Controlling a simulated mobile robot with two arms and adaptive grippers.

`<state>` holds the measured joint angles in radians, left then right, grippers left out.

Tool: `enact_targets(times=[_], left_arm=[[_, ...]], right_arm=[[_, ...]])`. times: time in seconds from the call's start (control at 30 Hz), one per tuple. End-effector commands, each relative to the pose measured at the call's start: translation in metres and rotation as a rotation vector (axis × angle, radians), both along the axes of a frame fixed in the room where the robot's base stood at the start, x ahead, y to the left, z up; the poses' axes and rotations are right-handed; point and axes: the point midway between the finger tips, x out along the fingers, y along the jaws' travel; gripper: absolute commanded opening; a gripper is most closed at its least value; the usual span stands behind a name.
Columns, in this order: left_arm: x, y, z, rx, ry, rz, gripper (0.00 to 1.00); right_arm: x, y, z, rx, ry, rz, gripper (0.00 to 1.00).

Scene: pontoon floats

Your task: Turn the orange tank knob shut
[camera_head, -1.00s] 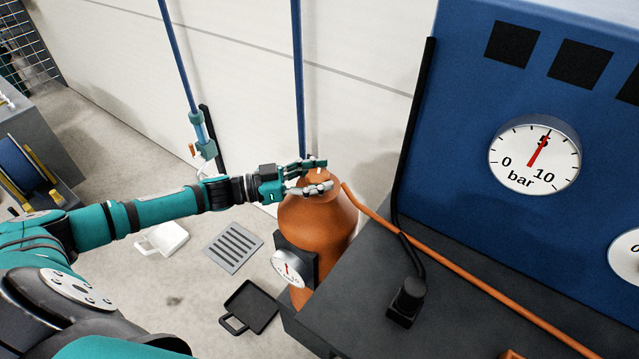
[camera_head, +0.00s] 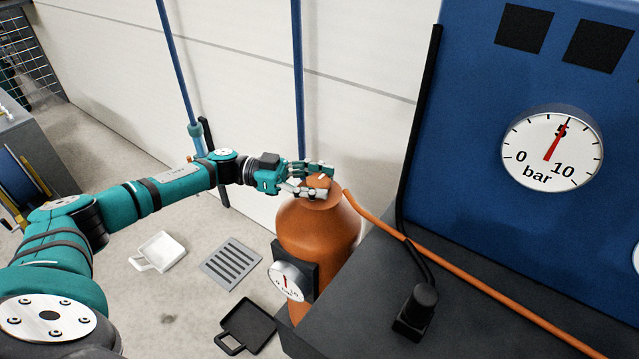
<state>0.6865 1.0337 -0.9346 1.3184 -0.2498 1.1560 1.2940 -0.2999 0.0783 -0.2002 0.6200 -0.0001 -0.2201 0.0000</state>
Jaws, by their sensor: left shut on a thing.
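The orange tank (camera_head: 318,232) stands upright beside the dark bench. Its orange knob (camera_head: 319,181) sits on top and is partly hidden by my fingers. My left gripper (camera_head: 318,180) reaches in from the left at the tank's top, its two fingers closed around the knob. A small round gauge (camera_head: 287,281) is on the tank's front; its reading is too small to tell. My right gripper is not in view.
A dark bench (camera_head: 365,292) with a black plug-like fitting (camera_head: 416,309) stands at the right. An orange hose (camera_head: 460,272) runs across it. A blue panel with a bar gauge (camera_head: 552,150) rises behind. A floor grate (camera_head: 231,263), a white tray (camera_head: 160,251) and a black pan (camera_head: 247,326) lie on the floor.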

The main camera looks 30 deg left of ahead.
Motion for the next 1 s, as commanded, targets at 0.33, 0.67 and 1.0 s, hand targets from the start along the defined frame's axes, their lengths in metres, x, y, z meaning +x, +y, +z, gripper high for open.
enact_targets(times=[0.33,0.67,1.0], left_arm=[[0.0,0.001,0.0,0.0,-0.001,0.003,0.53],[0.0,0.0,0.0,-0.001,-0.001,0.001,0.69],[-0.007,0.036,0.0,0.001,-0.001,0.007,0.69]], right_arm=[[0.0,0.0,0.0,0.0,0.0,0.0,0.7],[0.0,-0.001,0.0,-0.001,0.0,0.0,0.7],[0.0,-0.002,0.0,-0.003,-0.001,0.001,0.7]])
